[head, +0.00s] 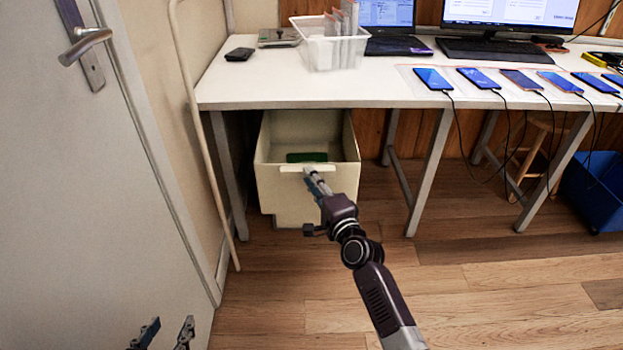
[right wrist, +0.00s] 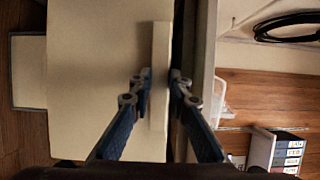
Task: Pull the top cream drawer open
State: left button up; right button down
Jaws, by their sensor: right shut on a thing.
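The top cream drawer (head: 277,187) under the left end of the table stands pulled out, and its inside shows from above. A green object (head: 307,157) lies in it. Its pale handle strip (head: 294,168) is at the top of the front panel. My right gripper (head: 309,173) is shut on this handle; in the right wrist view the two fingers (right wrist: 160,88) sit on either side of the handle strip (right wrist: 159,115). My left gripper (head: 168,326) is low at the left, its fingers apart and empty, away from the drawer.
The white table (head: 290,92) carries a white bin (head: 330,52), a laptop and several phones on cables. A grey door (head: 90,180) is at left. A blue crate (head: 592,190) and a wooden stool are under the table at right. The floor in front is clear.

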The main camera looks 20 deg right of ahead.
jog(key=c, duration=1.9)
grip_release()
jog(key=shift+f, duration=0.4)
jog(key=shift+r, duration=0.15)
jog(key=s, duration=0.4)
jog(key=s+d, duration=0.1)
jog(key=s, duration=0.7)
jog(key=shift+d, duration=0.15)
